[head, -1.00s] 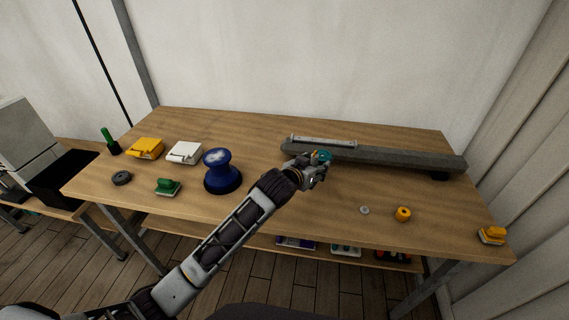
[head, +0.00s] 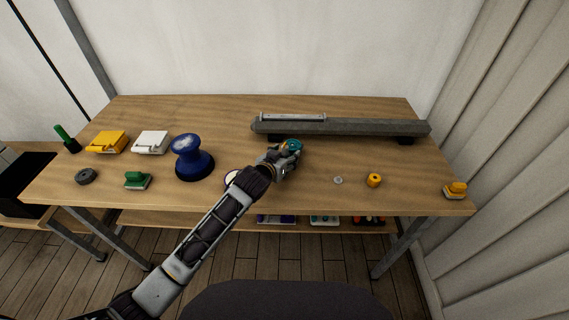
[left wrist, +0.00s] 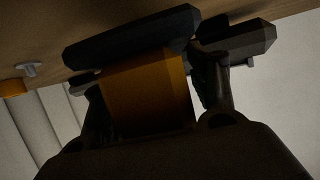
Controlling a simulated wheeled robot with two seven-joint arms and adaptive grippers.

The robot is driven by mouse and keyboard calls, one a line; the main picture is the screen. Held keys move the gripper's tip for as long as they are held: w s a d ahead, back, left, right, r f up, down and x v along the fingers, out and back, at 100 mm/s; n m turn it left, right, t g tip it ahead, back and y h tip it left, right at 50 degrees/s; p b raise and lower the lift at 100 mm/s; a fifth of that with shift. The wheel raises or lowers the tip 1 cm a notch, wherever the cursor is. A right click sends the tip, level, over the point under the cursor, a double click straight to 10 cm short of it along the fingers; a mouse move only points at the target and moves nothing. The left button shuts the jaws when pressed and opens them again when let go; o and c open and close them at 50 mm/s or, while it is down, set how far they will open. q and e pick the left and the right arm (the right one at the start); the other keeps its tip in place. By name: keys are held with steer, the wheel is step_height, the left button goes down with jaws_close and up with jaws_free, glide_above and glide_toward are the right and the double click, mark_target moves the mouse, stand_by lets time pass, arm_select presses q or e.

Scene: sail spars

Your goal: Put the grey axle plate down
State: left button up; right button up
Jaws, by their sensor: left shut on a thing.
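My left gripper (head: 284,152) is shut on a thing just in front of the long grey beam. In the head view this thing shows as a small teal and orange part (head: 294,145) at the fingertips. In the left wrist view an orange block (left wrist: 150,90) sits between the two fingers, with a wide dark slab (left wrist: 130,36) across its far end. I cannot tell whether the held thing has a grey plate. A light grey channel-shaped plate (head: 293,117) lies along the left part of the beam (head: 370,127). My right gripper is not in view.
On the wooden table (head: 330,202), a blue knob-shaped thing (head: 192,160) stands left of my arm. A white-rimmed round thing (head: 231,178) is partly behind my arm. The back-left table top is clear.

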arm_select(q)
steer(key=shift+f, duration=1.75)
steer(key=shift+f, duration=0.15)
steer(key=o, duration=1.2)
steer(key=shift+s, duration=0.1)
steer(key=shift+v, duration=6.05)
steer(key=shift+a, duration=0.1)
